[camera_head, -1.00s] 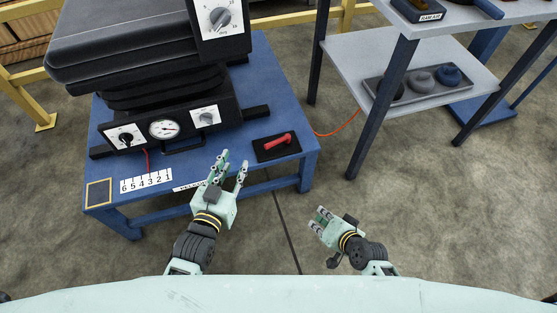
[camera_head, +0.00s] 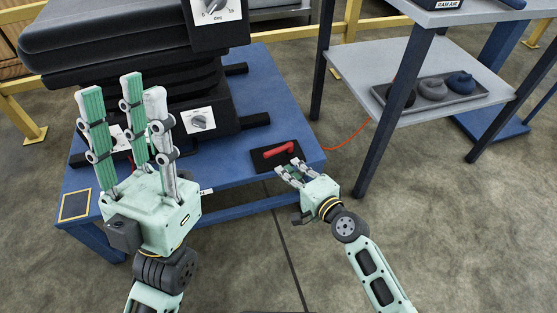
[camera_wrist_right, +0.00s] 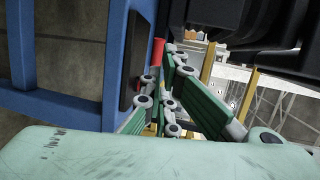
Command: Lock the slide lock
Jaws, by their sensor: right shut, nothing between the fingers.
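The slide lock is a red handle (camera_head: 280,150) on a black plate (camera_head: 262,161) at the front right corner of the blue table. My right gripper (camera_head: 290,169) is just in front of the plate, its shut, empty fingers pointing at the handle; contact cannot be told. In the right wrist view the red handle (camera_wrist_right: 157,52) shows beyond the fingers (camera_wrist_right: 166,80), beside the dark plate (camera_wrist_right: 136,62), partly hidden. My left gripper (camera_head: 123,95) is raised in front of the table's left side, fingers spread open and empty.
A black machine with dials (camera_head: 199,120) stands on the blue table (camera_head: 240,180); my left fingers hide part of it. A grey shelf unit (camera_head: 415,70) with a tray of dark and blue objects stands at the right.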

